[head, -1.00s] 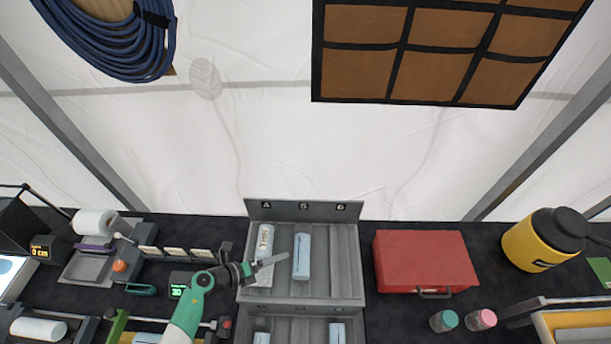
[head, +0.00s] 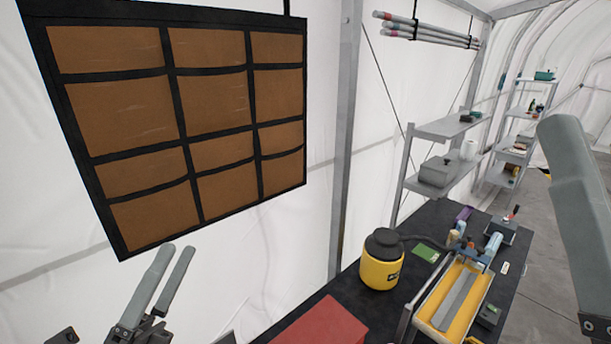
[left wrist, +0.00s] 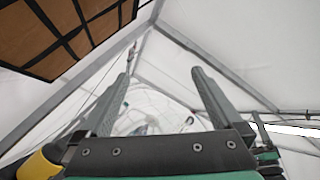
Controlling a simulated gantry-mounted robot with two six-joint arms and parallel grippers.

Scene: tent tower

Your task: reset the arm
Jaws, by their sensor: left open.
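My left gripper (head: 177,254) shows at the lower left of the head view, its two grey fingers pointing up in front of the white tent wall. In the left wrist view my left gripper (left wrist: 160,75) has its fingers apart with nothing between them, and tent roof and frame beyond. A large grey finger-like piece (head: 578,205) stands very close at the right edge of the head view. It looks like one finger of my right gripper; the rest is outside the picture.
A brown pocket organizer (head: 125,110) hangs on the wall behind the left gripper. A red case (head: 322,325), a yellow canister (head: 381,270) and a yellow tray (head: 428,318) are on the black table (head: 345,290). Grey shelves (head: 445,128) stand beyond.

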